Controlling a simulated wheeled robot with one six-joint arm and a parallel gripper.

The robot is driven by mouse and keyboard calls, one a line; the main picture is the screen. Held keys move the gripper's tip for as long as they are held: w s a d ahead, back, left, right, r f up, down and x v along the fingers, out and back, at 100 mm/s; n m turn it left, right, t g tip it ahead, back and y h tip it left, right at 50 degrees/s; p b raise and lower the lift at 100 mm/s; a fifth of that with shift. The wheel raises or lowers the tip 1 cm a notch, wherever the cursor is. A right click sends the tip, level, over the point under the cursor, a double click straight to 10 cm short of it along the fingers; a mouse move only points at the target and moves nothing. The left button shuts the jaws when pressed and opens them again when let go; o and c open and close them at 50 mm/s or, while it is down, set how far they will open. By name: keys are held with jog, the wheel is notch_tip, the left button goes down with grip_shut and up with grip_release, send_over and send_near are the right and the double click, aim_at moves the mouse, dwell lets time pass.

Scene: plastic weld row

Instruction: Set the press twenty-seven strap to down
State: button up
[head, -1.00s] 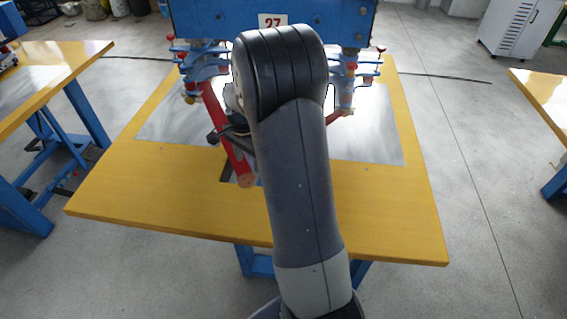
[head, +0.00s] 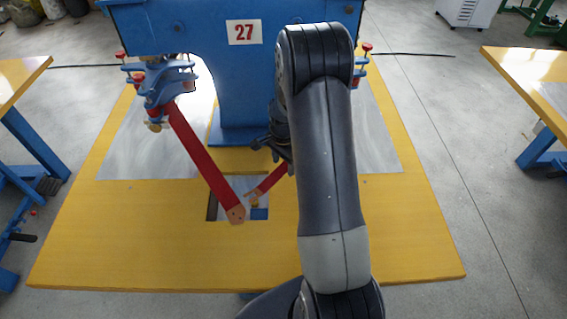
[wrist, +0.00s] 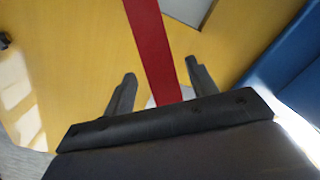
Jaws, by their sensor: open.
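Press twenty-seven (head: 200,45) is a blue machine with a "27" plate (head: 244,32), standing on a yellow table. A long red strap (head: 203,160) slants from its left blue clamp down to a tan end by the table opening. A second, shorter-looking red strap (head: 270,181) slants down from the right, its upper part hidden by my arm. My gripper (head: 268,148) is partly hidden behind my arm, above the table between the straps. In the wrist view its fingers (wrist: 160,70) are open, with a red strap (wrist: 150,45) passing between them in the picture; contact cannot be told.
The yellow table (head: 110,245) has grey metal sheets (head: 150,150) and an opening (head: 212,207) near the strap ends. Its front part is clear. Other tables stand at left (head: 30,140) and right (head: 535,100). A white cabinet (head: 465,12) stands behind on grey floor.

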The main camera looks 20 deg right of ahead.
jog(key=shift+f, duration=0.45)
grip_shut()
dwell(0.4)
